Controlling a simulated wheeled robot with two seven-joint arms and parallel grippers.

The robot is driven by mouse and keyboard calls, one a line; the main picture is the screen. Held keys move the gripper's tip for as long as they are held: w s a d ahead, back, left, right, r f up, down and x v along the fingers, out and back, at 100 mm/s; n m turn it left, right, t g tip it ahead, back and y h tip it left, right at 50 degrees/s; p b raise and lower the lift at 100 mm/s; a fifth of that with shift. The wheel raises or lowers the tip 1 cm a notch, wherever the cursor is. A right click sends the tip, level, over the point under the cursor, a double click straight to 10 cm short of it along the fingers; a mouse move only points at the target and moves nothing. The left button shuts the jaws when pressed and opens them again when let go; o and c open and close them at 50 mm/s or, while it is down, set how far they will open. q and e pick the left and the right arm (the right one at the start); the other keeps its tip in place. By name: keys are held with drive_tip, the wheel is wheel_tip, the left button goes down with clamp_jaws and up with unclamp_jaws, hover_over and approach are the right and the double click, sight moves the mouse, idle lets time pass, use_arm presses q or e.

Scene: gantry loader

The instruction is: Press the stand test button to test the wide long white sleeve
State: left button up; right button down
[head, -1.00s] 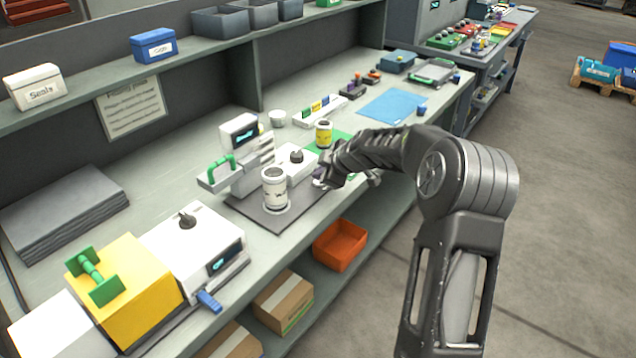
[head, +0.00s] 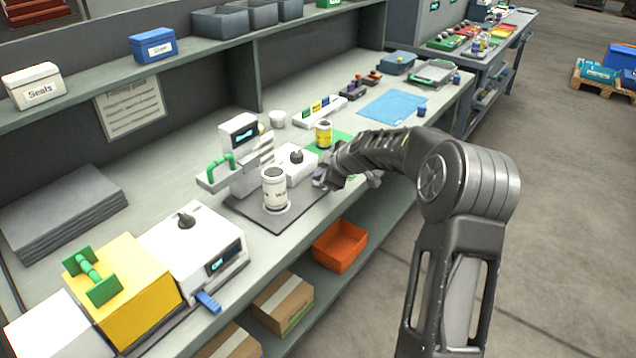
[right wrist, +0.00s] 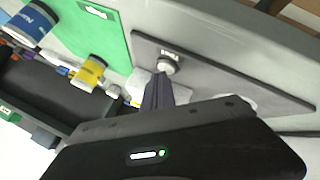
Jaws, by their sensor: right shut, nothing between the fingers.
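A white sleeve (head: 274,190) with a dark top and printed label stands upright on the dark base plate (head: 246,212) of the test stand. A white post with a small screen (head: 240,134) and a green-handled arm (head: 221,166) rises behind it. In the right wrist view a round pale button (right wrist: 166,66) sits on the dark plate beside a small label. My right gripper (head: 321,178) is over the plate's right end. Its shut, empty fingers (right wrist: 157,92) point at the button, with the tips very close to it; contact cannot be told. My left gripper is out of view.
A yellow-labelled can (head: 324,134) stands on a green mat behind the gripper. A white box with a black knob (head: 297,160) stands behind the plate. A white device (head: 190,246) and yellow block (head: 126,290) fill the near left. An orange bin (head: 340,246) is below the bench edge.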

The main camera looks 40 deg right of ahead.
drive_tip(key=shift+f, duration=0.2)
idle(0.6)
drive_tip(key=shift+r, duration=0.8)
drive_tip(key=shift+r, duration=0.15)
drive_tip(key=shift+r+p, duration=1.1)
drive_tip(key=shift+r, duration=1.3)
